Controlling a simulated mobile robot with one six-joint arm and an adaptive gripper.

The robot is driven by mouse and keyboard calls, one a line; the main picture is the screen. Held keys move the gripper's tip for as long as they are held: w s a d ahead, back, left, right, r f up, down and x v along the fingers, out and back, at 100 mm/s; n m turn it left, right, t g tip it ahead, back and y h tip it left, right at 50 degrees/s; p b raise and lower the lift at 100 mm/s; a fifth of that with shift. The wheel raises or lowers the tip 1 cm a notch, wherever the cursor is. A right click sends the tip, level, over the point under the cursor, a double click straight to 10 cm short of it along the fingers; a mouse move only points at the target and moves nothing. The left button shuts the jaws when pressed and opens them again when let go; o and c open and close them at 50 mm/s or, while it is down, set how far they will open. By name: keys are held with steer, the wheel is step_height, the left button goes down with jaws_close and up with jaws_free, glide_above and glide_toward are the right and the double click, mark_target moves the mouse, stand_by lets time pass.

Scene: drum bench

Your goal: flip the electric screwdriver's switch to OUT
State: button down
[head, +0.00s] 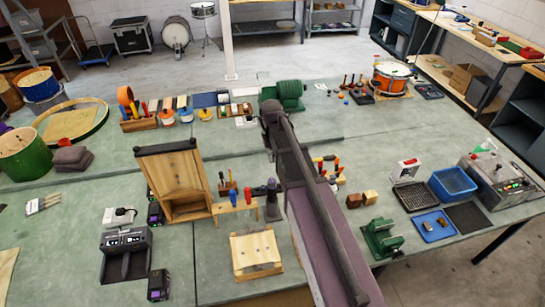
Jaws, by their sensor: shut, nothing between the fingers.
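A dark upright tool (272,202), which looks like the electric screwdriver, stands at the right end of a small wooden rack (236,208) on the green bench. It is close beside my arm's dark link. Its switch is too small to make out, so I cannot tell its setting. My arm reaches from the bottom right up to a joint near the middle of the head view. My gripper does not show; the arm's own links may hide it.
A wooden box frame (172,182) stands left of the rack, and a wooden block (255,252) lies in front. A green vise (383,238) and blue trays (453,184) are to the right.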

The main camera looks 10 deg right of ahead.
steer(key=shift+s+r+p, duration=0.15)
steer(key=shift+r+p, duration=0.8)
steer(key=shift+r, duration=0.35)
steer(key=s+d+f+b, duration=0.1)
steer(key=s+f+b, duration=0.7)
steer(key=f+b, duration=0.2)
steer(key=s+d+f+t+b, duration=0.1)
steer(key=s+d+f+b, duration=0.1)
steer(key=s+f+b, duration=0.6)
step_height(320, 180, down, 3)
steer(key=shift+r+b, duration=0.2)
steer(key=shift+b, duration=1.05)
